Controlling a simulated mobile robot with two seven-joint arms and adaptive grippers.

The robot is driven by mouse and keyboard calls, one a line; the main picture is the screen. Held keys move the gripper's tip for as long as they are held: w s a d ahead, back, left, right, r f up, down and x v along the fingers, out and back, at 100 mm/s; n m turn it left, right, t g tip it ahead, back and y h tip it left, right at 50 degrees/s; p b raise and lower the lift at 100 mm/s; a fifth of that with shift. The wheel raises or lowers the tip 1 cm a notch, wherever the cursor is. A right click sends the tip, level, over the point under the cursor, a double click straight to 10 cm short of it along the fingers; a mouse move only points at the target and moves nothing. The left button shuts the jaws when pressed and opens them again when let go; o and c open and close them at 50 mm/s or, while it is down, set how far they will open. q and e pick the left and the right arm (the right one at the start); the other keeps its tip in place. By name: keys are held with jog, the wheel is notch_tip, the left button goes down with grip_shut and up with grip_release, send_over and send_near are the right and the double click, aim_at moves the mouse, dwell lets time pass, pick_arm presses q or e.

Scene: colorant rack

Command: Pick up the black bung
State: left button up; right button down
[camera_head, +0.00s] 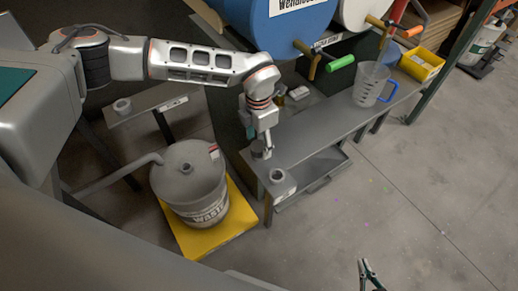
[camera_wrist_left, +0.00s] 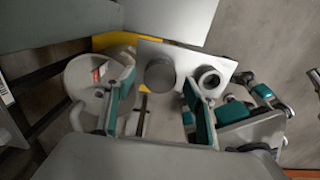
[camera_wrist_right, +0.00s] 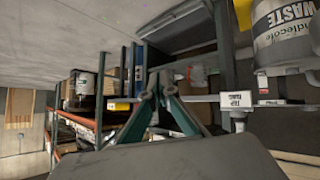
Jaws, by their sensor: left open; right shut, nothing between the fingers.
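A dark grey round piece, which looks like the black bung (camera_wrist_left: 160,73), stands on the end of the grey bench in the left wrist view. My left gripper (camera_wrist_left: 158,82) is open, its fingers on either side of the piece in that view; I cannot tell whether they touch it. In the head view my left gripper (camera_head: 262,152) points down at the near end of the bench, and the bung is mostly hidden there. My right gripper (camera_head: 364,266) is shut and empty, low over the floor; its fingers also show in the right wrist view (camera_wrist_right: 160,80).
A waste drum (camera_head: 188,180) sits on a yellow platform (camera_head: 228,238) to the left. A clear jug (camera_head: 370,85) with a blue handle stands farther along the bench (camera_head: 318,125).

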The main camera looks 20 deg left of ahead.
pick_arm(q)
notch_tip(320, 180, down, 2)
jog(key=shift+f, duration=0.25)
jog(key=shift+r, duration=0.15)
jog(key=c, duration=1.2)
